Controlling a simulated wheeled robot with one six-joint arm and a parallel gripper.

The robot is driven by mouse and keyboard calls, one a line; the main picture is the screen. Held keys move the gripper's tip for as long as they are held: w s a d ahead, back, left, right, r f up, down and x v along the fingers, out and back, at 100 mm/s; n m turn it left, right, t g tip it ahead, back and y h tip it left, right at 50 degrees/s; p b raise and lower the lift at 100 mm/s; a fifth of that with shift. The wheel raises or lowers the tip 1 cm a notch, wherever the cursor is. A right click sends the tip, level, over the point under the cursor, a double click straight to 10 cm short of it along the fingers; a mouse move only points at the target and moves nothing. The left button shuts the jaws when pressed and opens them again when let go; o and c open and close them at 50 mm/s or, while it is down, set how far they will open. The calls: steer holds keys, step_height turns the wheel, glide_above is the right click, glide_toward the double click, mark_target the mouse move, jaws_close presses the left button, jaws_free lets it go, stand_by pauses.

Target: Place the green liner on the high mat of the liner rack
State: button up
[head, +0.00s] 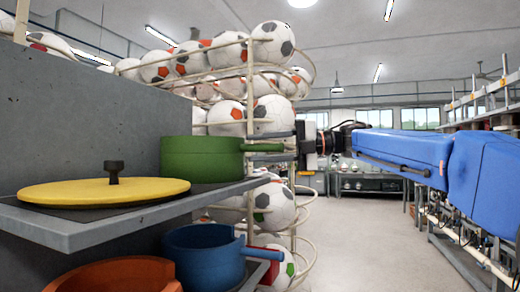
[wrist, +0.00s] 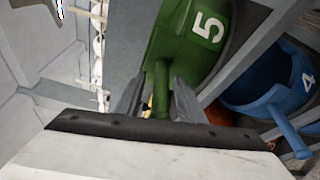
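The green liner (head: 200,160) is a round pot marked with a white 5. It stands upright on the right part of the upper shelf (head: 150,214), over a dark mat (head: 206,188). Its handle points right towards my gripper (head: 268,149). In the wrist view the green liner (wrist: 190,45) is ahead, and its handle lies between the fingers of my gripper (wrist: 158,95). A gap shows between the left finger and the handle, so my gripper looks open around it. The liner's underside is hidden.
A yellow lid with a black knob (head: 105,190) lies left on the upper shelf. Below are a blue pot (head: 205,258), marked 4 in the wrist view (wrist: 270,80), and an orange pot (head: 115,275). A football rack (head: 275,115) stands behind. The right-hand floor (head: 370,235) is clear.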

steer(key=d+r, duration=0.1)
steer(key=d, duration=1.1)
steer(key=shift+s, duration=0.2)
steer(key=shift+r, duration=0.1)
